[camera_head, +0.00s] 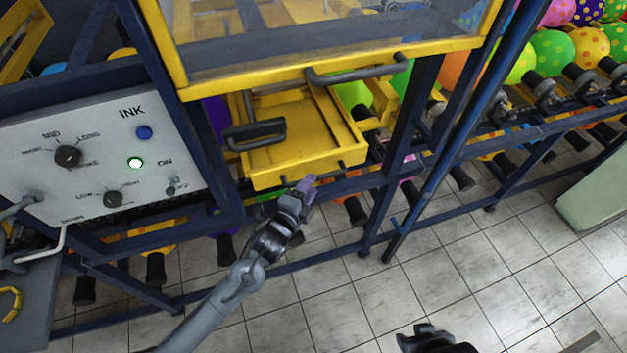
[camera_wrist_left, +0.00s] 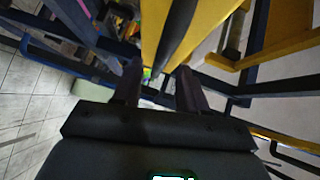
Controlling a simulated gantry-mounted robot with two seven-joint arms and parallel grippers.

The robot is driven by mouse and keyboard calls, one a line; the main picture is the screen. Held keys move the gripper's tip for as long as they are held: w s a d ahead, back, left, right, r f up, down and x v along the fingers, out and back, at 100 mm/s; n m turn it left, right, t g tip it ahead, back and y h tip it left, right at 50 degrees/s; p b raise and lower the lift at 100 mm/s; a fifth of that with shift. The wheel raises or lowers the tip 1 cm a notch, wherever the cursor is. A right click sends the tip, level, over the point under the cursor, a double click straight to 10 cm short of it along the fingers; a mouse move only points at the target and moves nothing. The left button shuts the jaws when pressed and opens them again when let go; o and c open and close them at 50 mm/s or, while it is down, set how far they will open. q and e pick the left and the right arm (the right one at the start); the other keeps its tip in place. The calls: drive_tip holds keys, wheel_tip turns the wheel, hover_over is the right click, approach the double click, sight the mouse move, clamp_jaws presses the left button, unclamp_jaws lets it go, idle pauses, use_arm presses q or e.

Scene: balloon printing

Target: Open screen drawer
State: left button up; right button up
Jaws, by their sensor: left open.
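A yellow drawer-like tray (camera_head: 300,145) sticks out below the machine's windowed frame. A dark handle (camera_head: 256,133) stands at its left side, and a dark bar shows along its front edge, partly behind my gripper. My left gripper (camera_head: 303,186) is at this front edge, below and right of the handle. In the left wrist view, its two fingers (camera_wrist_left: 160,84) are apart, and a dark bar (camera_wrist_left: 177,38) runs beyond the gap between them. I cannot tell whether they touch it. My right gripper (camera_head: 428,338) is at the bottom edge, dark and partly cut off.
A yellow-framed window (camera_head: 330,35) with a long dark handle (camera_head: 355,70) is above the tray. A grey INK panel (camera_head: 95,150) with knobs and a lit green button is at left. Blue posts and colourful balloons (camera_head: 552,52) are at right. The tiled floor in front is clear.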

use_arm(q)
drive_tip(key=shift+x, duration=1.45)
clamp_jaws()
